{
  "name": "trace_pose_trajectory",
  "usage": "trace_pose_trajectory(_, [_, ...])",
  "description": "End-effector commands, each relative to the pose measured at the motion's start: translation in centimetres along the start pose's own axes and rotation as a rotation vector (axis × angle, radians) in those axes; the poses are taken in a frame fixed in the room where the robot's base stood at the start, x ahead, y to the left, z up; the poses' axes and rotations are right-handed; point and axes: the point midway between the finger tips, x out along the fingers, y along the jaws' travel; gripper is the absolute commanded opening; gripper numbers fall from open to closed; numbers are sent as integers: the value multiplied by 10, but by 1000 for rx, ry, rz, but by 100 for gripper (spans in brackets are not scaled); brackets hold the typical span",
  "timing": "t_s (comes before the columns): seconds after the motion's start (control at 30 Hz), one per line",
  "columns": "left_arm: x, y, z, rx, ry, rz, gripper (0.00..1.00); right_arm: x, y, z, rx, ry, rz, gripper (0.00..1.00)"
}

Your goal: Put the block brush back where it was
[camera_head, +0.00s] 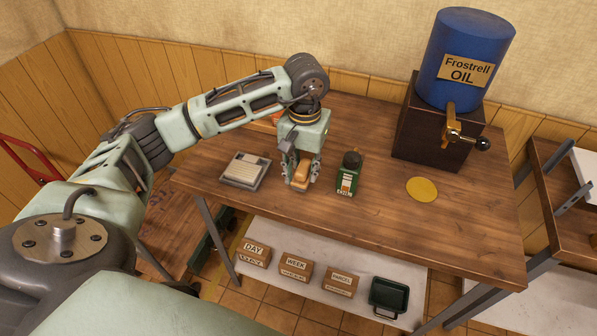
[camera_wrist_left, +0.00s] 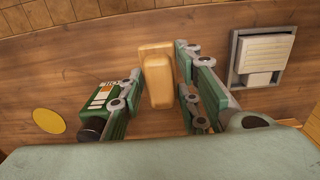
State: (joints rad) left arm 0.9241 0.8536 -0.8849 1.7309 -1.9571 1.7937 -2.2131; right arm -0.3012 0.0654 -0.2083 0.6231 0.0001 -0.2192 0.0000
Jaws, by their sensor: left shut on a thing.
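The block brush (camera_head: 301,174) is a tan wooden block with rounded edges, at the front middle of the wooden table. My left gripper (camera_head: 300,181) points down and is shut on it. In the left wrist view the brush (camera_wrist_left: 157,76) stands between the two green fingers (camera_wrist_left: 163,98). I cannot tell whether its underside touches the table. My right gripper is in neither view.
A grey tray (camera_head: 231,179) with pale slabs lies left of the gripper. A green canister (camera_head: 346,182) stands close on its right. A yellow disc (camera_head: 422,189) lies farther right, below the oil barrel (camera_head: 465,50). Boxes (camera_head: 296,266) sit on the lower shelf.

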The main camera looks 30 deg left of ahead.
Motion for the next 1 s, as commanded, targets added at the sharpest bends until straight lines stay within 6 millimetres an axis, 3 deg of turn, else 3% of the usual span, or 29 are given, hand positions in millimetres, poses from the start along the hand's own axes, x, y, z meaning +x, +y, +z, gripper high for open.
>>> trace_pose_trajectory(0.1, [12, -18, -16, -4, -4, 0, 6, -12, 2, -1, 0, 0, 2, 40])
trace_pose_trajectory(0.3, [26, -32, -31, 1, -1, 2, 6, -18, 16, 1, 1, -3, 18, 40])
trace_pose_trajectory(0.63, [64, -32, -31, 2, -2, 2, 6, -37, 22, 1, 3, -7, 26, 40])
trace_pose_trajectory(1.0, [71, -32, -32, 3, 1, 1, 6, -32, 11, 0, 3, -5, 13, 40])
